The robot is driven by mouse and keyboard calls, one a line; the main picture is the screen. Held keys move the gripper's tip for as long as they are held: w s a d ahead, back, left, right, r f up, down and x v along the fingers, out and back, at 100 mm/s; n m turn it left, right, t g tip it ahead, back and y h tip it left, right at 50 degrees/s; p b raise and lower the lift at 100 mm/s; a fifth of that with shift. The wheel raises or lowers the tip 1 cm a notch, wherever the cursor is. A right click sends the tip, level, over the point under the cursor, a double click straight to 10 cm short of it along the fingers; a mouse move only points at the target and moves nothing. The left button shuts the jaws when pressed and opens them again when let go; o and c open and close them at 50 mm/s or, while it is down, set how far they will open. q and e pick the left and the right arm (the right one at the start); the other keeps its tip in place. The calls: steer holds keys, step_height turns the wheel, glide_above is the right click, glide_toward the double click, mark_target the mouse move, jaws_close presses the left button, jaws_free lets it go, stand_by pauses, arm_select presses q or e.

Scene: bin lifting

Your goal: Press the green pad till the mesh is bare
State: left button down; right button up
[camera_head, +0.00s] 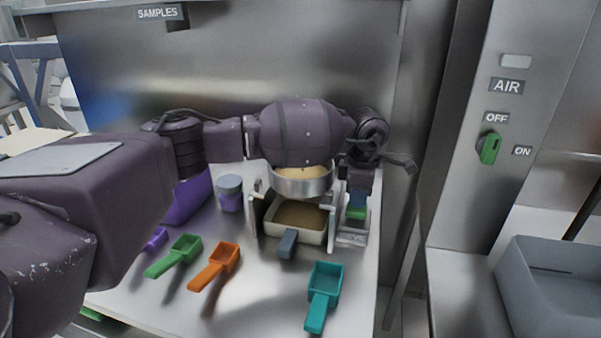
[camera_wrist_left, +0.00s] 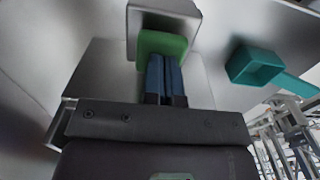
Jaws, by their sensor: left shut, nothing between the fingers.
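The green pad (camera_head: 356,213) sits on a small metal block at the right of the sieve stand. My left gripper (camera_head: 357,202) is shut and empty, pointing down at the pad. In the left wrist view the blue fingertips (camera_wrist_left: 165,60) overlap the green pad (camera_wrist_left: 150,42); I cannot tell whether they press it. The round metal sieve (camera_head: 302,187) is held in the stand, its top partly hidden by my arm. Tan powder (camera_head: 300,172) shows inside it, and no bare mesh is visible. My right gripper is not in view.
A cream tray (camera_head: 285,236) with tan powder and a blue-grey handle lies under the sieve. A teal scoop (camera_head: 325,285), orange scoop (camera_head: 218,262) and green scoop (camera_head: 180,254) lie in front. A lidded jar (camera_head: 230,193) stands left. The panel's AIR switch (camera_head: 490,147) is at right.

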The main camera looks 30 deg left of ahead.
arm_select(q)
steer(key=shift+r, duration=0.35)
steer(key=shift+f, duration=0.25)
steer(key=shift+f, duration=0.85)
steer(key=shift+r, duration=1.1)
steer(key=shift+f, duration=0.1)
